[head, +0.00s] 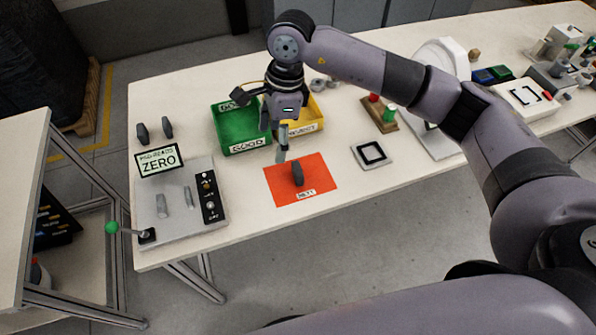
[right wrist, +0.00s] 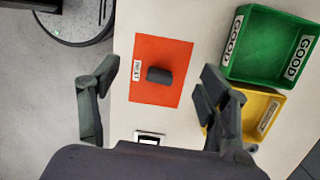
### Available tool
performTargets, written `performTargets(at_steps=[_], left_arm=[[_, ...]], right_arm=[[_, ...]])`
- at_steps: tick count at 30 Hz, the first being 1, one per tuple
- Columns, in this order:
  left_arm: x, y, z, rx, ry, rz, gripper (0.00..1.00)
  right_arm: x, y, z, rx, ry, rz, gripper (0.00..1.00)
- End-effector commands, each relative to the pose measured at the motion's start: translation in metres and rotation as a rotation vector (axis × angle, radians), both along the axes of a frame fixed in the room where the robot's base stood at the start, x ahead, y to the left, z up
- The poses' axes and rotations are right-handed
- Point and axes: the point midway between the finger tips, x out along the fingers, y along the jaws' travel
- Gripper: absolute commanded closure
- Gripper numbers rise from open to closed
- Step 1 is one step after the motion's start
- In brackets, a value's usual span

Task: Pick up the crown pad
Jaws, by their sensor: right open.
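A dark grey crown pad (head: 298,174) stands on an orange mat (head: 318,178) with a small white label. My right gripper (head: 273,138) hangs above the mat, slightly left of and behind the pad in the head view. In the right wrist view the pad (right wrist: 159,76) shows between the open fingers (right wrist: 158,84), apart from both, with nothing held. My left gripper is not in view.
Behind the mat are a green bin (head: 240,146) and a yellow bin (head: 312,125). A black-framed square (head: 372,153) lies right of the mat.

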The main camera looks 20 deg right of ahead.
Motion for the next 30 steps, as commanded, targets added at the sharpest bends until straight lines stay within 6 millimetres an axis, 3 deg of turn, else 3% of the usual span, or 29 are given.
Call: performTargets(at_steps=[1,3,6,21,30], left_arm=[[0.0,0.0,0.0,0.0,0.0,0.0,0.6],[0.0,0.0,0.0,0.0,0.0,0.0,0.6],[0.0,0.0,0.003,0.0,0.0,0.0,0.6],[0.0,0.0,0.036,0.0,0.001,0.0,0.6],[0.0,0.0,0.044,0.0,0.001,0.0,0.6]], right_arm=[[0.007,-0.019,0.004,-0.076,-0.015,-0.005,0.3],[0.013,-0.038,0.008,-0.149,-0.024,-0.01,0.3],[0.015,-0.049,0.005,-0.193,-0.027,-0.014,0.3],[0.013,-0.048,-0.092,-0.191,-0.023,-0.014,0.3],[0.013,-0.049,-0.117,-0.191,-0.025,-0.013,0.3]])
